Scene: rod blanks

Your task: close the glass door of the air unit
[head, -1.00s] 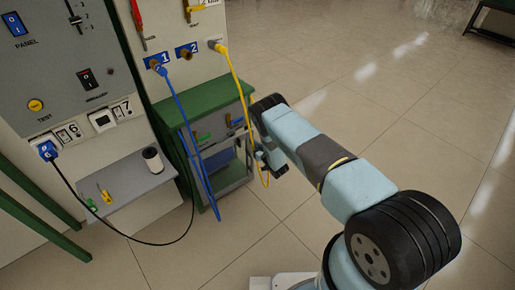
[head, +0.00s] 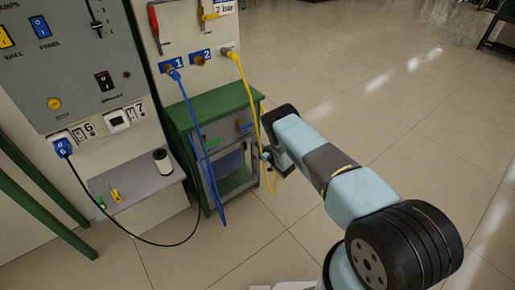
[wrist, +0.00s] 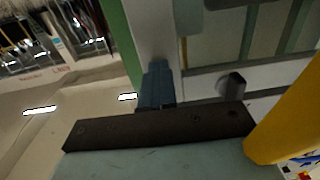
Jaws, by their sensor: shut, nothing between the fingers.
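The air unit is a green-topped cabinet (head: 215,104) under the numbered hose outlets. The glass door (head: 207,188), with a pale grey frame, is on its lower front; the hoses partly cover it and I cannot tell how far it stands open. In the wrist view the pale door frame (wrist: 152,30) and a dark knob (wrist: 232,84) are close ahead. My gripper (head: 266,155) is at the cabinet's right side, partly hidden behind my arm and the yellow hose. In the wrist view my gripper (wrist: 157,72) is shut and empty, its tips at the pale frame; contact is unclear.
A yellow hose (head: 247,90) hangs beside my gripper and shows close at the right of the wrist view (wrist: 288,115). A blue hose (head: 194,120) hangs across the cabinet front. A grey shelf (head: 140,195) holds small items at left. Floor to the right is clear.

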